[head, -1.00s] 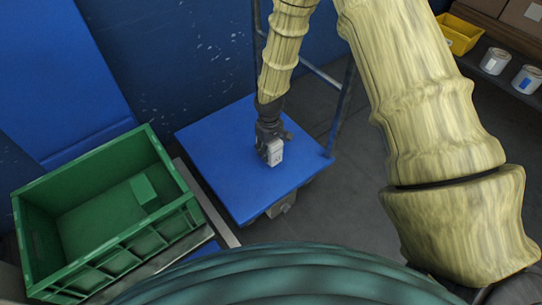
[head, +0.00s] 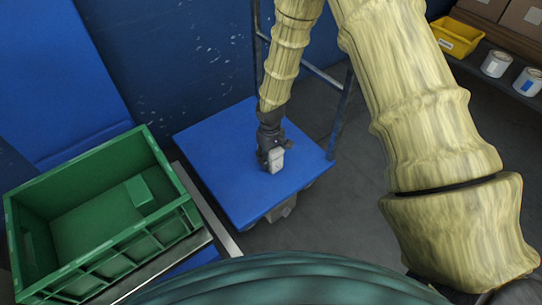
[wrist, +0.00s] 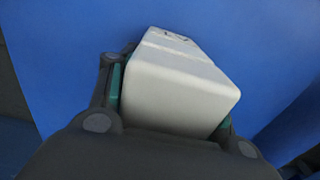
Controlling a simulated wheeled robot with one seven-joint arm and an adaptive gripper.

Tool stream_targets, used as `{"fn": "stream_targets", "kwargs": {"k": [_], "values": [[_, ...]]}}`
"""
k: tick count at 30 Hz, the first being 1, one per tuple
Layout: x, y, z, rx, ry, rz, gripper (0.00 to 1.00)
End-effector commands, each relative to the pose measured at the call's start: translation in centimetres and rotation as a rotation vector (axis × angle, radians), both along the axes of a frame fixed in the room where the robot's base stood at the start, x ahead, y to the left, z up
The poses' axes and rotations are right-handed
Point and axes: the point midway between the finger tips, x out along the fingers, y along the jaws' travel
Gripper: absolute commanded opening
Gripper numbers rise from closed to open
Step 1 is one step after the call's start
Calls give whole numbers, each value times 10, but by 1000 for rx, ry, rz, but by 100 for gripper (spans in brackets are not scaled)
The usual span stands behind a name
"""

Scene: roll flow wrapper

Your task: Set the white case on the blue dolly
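The white case (head: 276,160) is at the end of my arm in the head view, over the blue dolly (head: 215,165). In the wrist view the case (wrist: 180,85) lies between the two fingers of my gripper (wrist: 172,105), with teal pads against its sides. My gripper (head: 270,150) is shut on the case. The flat blue top of the dolly (wrist: 60,60) fills most of the wrist view behind the case. I cannot tell whether the case touches the dolly top or hangs just above it.
A green crate (head: 165,222) with a green block inside stands left of the dolly. A blue wall and a metal frame (head: 342,110) are behind. A shelf at the upper right holds a yellow bin (head: 457,38), white cans (head: 496,63) and cardboard boxes (head: 524,16).

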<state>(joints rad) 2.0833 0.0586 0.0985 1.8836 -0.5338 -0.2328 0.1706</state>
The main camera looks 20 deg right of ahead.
Motion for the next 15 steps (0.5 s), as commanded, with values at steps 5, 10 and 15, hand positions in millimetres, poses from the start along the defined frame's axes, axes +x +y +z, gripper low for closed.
{"fn": "stream_targets", "kwargs": {"k": [5, 10, 15], "values": [[0, 0, 0, 0, 0, 0, 68], [0, 0, 0, 0, 0, 0, 68], [0, 0, 2, 0, -1, 0, 68]]}}
